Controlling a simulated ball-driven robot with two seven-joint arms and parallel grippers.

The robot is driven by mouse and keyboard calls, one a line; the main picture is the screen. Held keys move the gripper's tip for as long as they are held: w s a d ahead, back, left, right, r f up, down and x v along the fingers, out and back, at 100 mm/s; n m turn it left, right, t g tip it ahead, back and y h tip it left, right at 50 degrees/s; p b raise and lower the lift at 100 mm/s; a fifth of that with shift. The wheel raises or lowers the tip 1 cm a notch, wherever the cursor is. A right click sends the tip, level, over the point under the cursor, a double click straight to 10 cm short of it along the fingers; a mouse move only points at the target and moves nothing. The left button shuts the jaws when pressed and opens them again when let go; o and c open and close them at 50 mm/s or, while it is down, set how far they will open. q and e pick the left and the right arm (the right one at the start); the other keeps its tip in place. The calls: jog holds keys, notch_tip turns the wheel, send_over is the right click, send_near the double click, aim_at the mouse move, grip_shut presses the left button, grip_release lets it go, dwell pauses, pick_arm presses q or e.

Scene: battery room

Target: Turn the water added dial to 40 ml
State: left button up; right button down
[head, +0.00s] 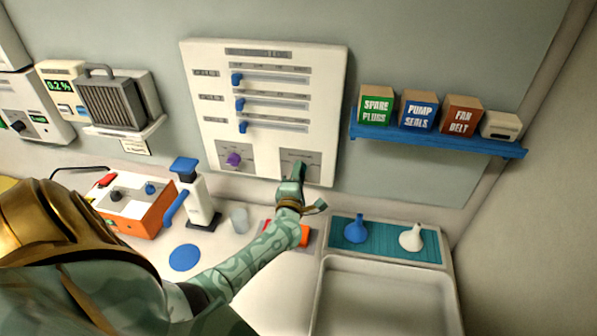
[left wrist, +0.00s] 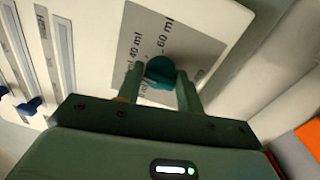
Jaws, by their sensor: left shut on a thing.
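The water added dial (left wrist: 160,70) is a round teal knob in the left wrist view. It sits on a grey plate (left wrist: 200,52) whose printed marks include 40 ml and 60 ml; another mark is partly covered. My left gripper (left wrist: 163,84) is shut on the dial, one finger on each side. I cannot tell which mark the dial points to. In the head view my left gripper (head: 296,172) is at the lower right of the white wall panel (head: 215,120) and hides the dial. My right gripper is not in view.
A purple knob (head: 233,159) is on the panel's lower left, below several blue sliders (head: 240,104). A blue shelf (head: 440,139) with boxes is to the right. Below are a white pump bottle (head: 199,200), a clear cup (head: 240,220) and a teal mat (head: 382,243) with two funnels.

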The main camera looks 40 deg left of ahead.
pick_arm(q)
jog(key=m, duration=0.1)
jog(key=m+p, duration=0.1)
jog(key=m, duration=0.2)
jog(key=shift+s+f+h, duration=0.1)
jog(key=shift+f+h, duration=0.15)
jog(key=shift+h, duration=0.05)
jog(key=shift+f+m, duration=0.1)
jog(key=shift+m, duration=0.2)
jog(key=o, duration=1)
jog(key=shift+c, duration=0.2)
jog(key=v, duration=1.6)
jog(key=shift+s+f, duration=0.1)
